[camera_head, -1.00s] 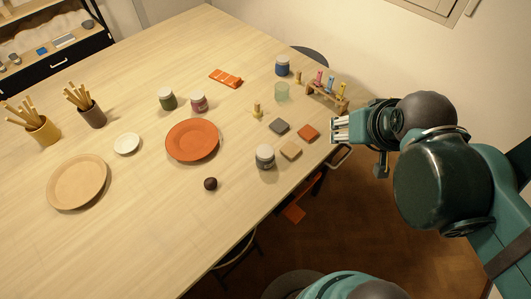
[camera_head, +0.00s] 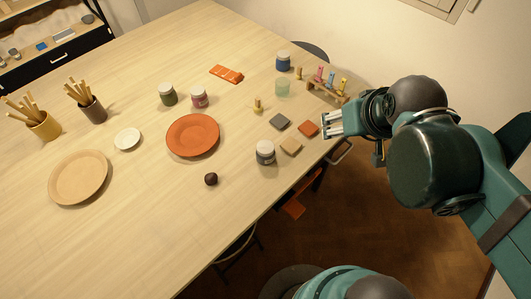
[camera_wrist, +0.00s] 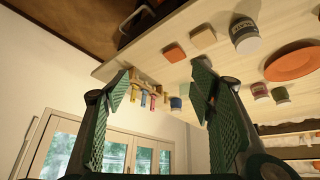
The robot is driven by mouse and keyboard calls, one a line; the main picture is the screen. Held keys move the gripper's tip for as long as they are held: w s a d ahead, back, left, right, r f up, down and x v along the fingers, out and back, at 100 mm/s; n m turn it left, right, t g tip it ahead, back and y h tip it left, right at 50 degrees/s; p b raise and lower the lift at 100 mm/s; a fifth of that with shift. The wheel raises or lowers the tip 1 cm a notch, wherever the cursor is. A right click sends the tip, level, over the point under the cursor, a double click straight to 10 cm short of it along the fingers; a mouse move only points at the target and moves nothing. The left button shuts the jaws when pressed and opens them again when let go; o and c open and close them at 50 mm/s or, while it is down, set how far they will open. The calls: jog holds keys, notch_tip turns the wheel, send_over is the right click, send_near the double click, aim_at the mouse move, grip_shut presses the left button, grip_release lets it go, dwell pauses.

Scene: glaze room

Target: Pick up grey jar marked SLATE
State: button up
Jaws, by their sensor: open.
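The grey jar (camera_head: 265,153) with a pale lid stands upright near the table's right edge in the head view.
Tan (camera_head: 291,146), orange (camera_head: 308,128) and grey (camera_head: 280,121) tiles lie between jar and gripper or close by. A dark ball (camera_head: 211,179) and an orange plate (camera_head: 193,135) lie left of the jar.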

jog(key=w+a+f+n+g+p, duration=0.1)
jog(key=w+a+f+n+g, duration=0.1)
jog(key=a+n, duration=0.25)
jog(key=w+a+f+n+g+p, duration=0.1)
jog(key=w+a+f+n+g, duration=0.15)
jog(key=a, duration=0.35)
jog(key=n+g+p, duration=0.2)
jog(key=n, duration=0.4)
send_over(265, 146)
jog(key=f, duration=0.6)
jog(key=shift+d, duration=0.25)
jog(key=shift+s+a+f+n, duration=0.1)
jog(key=shift+a+f+n, duration=0.2)
jog(key=shift+n, duration=0.1)
jog(key=shift+f, duration=1.25)
jog(key=shift+d+f+b, duration=0.1)
jog(key=shift+f+b, duration=0.55)
jog(key=shift+f, duration=1.95)
